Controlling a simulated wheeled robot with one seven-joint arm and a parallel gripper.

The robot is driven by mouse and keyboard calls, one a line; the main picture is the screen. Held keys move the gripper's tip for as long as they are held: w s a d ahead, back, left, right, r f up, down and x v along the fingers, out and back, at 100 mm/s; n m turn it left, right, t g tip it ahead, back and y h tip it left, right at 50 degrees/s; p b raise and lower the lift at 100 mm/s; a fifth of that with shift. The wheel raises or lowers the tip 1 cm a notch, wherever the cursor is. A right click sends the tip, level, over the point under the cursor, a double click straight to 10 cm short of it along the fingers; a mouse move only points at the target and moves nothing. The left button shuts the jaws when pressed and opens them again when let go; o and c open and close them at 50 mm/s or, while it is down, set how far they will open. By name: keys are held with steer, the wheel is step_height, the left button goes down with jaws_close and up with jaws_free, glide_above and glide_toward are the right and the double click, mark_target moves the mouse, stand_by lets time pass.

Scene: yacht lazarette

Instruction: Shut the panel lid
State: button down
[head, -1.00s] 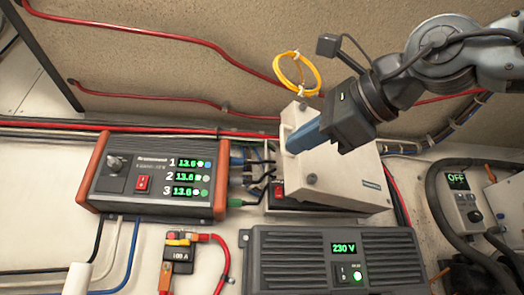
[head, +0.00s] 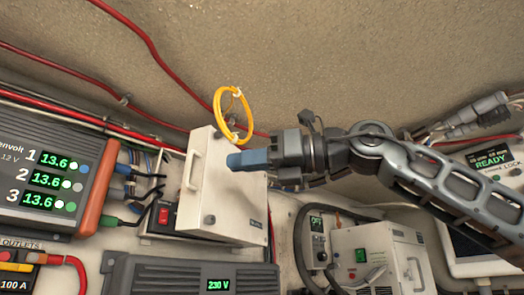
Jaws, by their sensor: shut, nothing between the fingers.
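The cream panel lid (head: 234,205) stands out from its box at an angle, partly open, left of the middle in the head view. It has a pale bar handle (head: 193,170) along its left side and dark round knobs. Part of the box (head: 160,238), with a red switch, shows below and left of the lid. My gripper (head: 230,160) has blue fingers, shut and empty. The fingertips point left, over the lid's upper face and a little right of the handle. I cannot tell whether they touch the lid.
A yellow cable coil (head: 222,125) hangs just above the lid. A power supply with green readouts (head: 48,178) is at the left. A dark 230 V unit (head: 170,278) lies below. A white unit (head: 382,258) and thick hose are at lower right. The wall above is mostly bare.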

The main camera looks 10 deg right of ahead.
mark_target(205, 167)
steer(key=p+x, duration=0.2)
steer(key=x, duration=0.3)
steer(key=shift+w+a+r, duration=0.15)
steer(key=shift+a, duration=0.25)
steer(key=shift+w+a, duration=0.3)
steer(key=shift+a, duration=0.35)
steer(key=shift+f, duration=0.25)
